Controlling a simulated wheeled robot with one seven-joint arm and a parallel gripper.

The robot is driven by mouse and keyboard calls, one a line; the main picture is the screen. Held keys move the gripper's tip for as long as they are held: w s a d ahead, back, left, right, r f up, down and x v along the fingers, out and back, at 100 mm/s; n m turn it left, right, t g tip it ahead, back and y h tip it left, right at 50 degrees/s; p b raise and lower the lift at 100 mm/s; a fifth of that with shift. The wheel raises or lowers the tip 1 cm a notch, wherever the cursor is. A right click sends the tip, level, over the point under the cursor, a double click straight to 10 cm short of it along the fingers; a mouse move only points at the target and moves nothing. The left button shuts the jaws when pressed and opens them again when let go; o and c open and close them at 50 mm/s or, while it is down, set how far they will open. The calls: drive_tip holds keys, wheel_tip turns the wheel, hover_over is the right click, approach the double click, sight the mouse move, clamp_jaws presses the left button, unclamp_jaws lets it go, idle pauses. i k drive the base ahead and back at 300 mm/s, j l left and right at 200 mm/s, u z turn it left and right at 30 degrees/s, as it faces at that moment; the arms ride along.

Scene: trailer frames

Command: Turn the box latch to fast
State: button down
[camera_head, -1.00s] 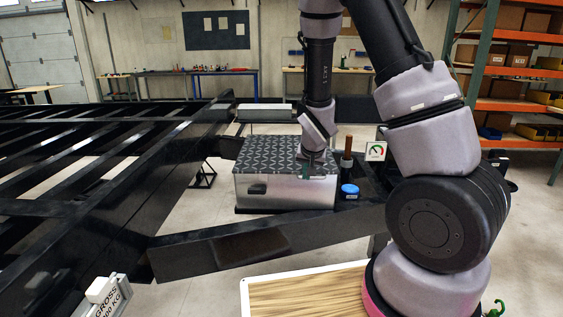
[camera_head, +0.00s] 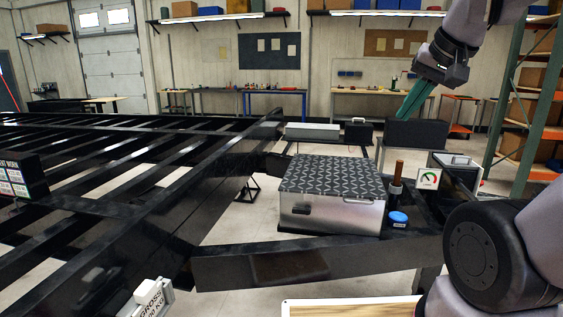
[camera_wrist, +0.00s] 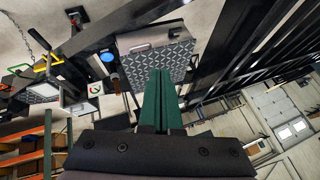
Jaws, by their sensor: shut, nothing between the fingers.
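The silver metal box (camera_head: 330,212) with a dark diamond-plate lid (camera_head: 333,175) sits on the black trailer frame, lid down. Its small dark latch (camera_head: 301,209) is on the front face; which way it is turned is too small to tell. My gripper (camera_head: 405,116) has green fingers, shut and empty. It hangs in the air above and right of the box, touching nothing. Its fingers also show in the wrist view (camera_wrist: 160,75).
Right of the box stand a brown-handled post (camera_head: 397,172), a blue knob (camera_head: 398,217) and a gauge (camera_head: 428,178). The black trailer beams (camera_head: 100,230) spread left. A wood-topped surface (camera_head: 350,307) is at the bottom. An orange-and-green shelf (camera_head: 520,110) stands at the right.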

sight(306, 210)
drive_tip(key=k+j, duration=0.1)
drive_tip(key=j, duration=0.45)
drive_tip(key=k+j+u, duration=0.1)
drive_tip(key=j, duration=0.4)
drive_tip(key=k+j, duration=0.1)
drive_tip(key=j, duration=0.45)
